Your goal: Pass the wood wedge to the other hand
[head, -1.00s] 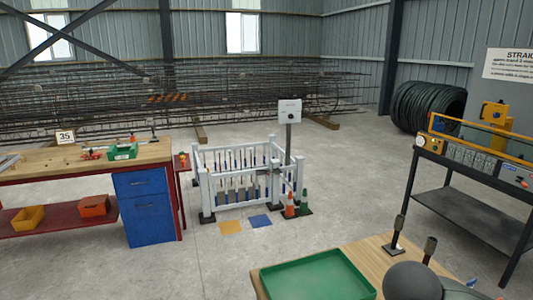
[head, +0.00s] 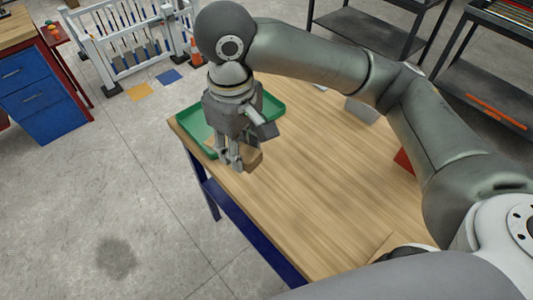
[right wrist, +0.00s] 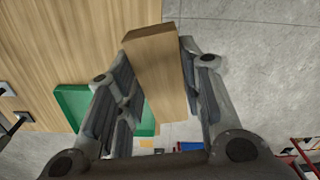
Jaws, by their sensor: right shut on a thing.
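The wood wedge (right wrist: 158,75) is a light brown wooden block, held between the fingers of my right gripper (right wrist: 160,85) in the right wrist view. In the head view the wedge (head: 252,159) shows partly at the fingertips of my right gripper (head: 240,160), above the table's left edge beside the green tray. The fingers hide part of it. My left gripper is not in the head view.
The wooden table (head: 310,195) is mostly clear in its middle. A green tray (head: 192,122) lies at its far left corner, partly behind my right gripper. A grey block (head: 362,110) and a red thing (head: 404,161) stand towards the right. Grey floor lies beyond the left edge.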

